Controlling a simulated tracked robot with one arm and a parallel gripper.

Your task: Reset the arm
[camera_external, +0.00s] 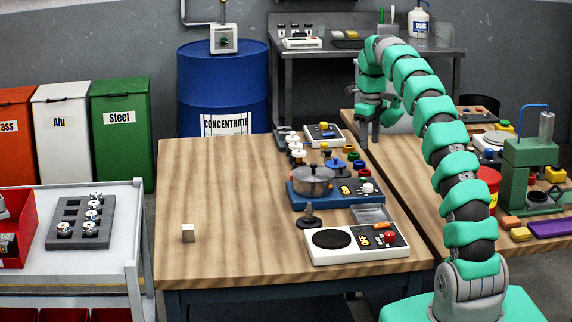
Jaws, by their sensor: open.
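My arm, green and grey, rises from its base at the lower right and arches up and over to the left. My gripper (369,132) hangs down at the far right part of the wooden table, near its back edge. Its fingers are small in this view and point downward. It is open, and I see nothing held in it. The spot right below the fingertips is partly hidden by the gripper itself.
A green press (530,165) stands on the right bench. A blue drum (222,85) stands behind. The table's left half is mostly clear.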

